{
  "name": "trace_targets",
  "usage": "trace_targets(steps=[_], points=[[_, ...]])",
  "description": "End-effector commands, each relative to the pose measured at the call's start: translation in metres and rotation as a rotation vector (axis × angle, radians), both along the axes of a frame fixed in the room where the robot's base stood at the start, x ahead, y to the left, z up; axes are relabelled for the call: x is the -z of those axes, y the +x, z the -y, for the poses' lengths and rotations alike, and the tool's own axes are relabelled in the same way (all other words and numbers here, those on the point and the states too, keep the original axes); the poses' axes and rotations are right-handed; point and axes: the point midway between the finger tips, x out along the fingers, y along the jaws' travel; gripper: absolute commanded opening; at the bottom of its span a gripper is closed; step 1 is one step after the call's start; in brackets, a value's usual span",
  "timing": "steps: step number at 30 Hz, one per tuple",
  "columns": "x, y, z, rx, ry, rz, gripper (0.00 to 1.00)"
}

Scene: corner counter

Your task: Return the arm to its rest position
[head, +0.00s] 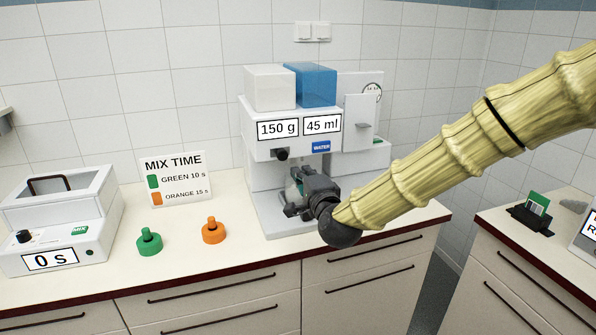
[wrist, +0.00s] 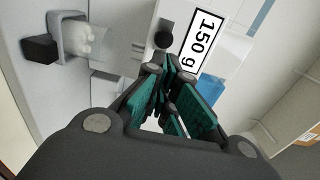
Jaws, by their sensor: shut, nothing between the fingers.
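My gripper (head: 299,190) is in front of the lower part of the white dispenser machine (head: 263,130), above its base, at the end of my arm reaching in from the right. In the wrist view the dark gripper with teal finger pads (wrist: 172,95) is shut and empty, close to the machine's front. The machine carries a white container and a blue container on top, and its displays read 150 g and 45 ml. My gripper hides part of the machine's lower bay; whether it touches the machine I cannot tell.
A green knobbed piece (head: 149,241) and an orange one (head: 214,230) stand on the counter (head: 185,265) left of the machine. A mixer showing 0 s (head: 62,225) stands far left. Another counter (head: 500,235) is at right, across a gap.

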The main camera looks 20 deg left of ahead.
Motion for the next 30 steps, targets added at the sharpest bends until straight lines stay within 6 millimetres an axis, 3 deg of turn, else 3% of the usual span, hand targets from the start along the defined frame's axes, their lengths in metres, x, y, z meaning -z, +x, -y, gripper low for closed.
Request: trace_targets(steps=[6, 14, 17, 20, 26, 30], points=[[0.001, -0.027, 0.018, -0.001, 0.000, 0.000, 0.00], [0.009, -0.039, 0.030, 0.002, -0.017, -0.008, 0.00], [0.037, -0.040, 0.039, 0.006, -0.069, -0.030, 0.00], [0.084, -0.044, 0.055, 0.007, -0.156, -0.068, 0.00], [0.190, -0.067, 0.097, -0.012, -0.370, -0.161, 0.00], [0.260, -0.092, 0.130, -0.043, -0.518, -0.228, 0.00]])
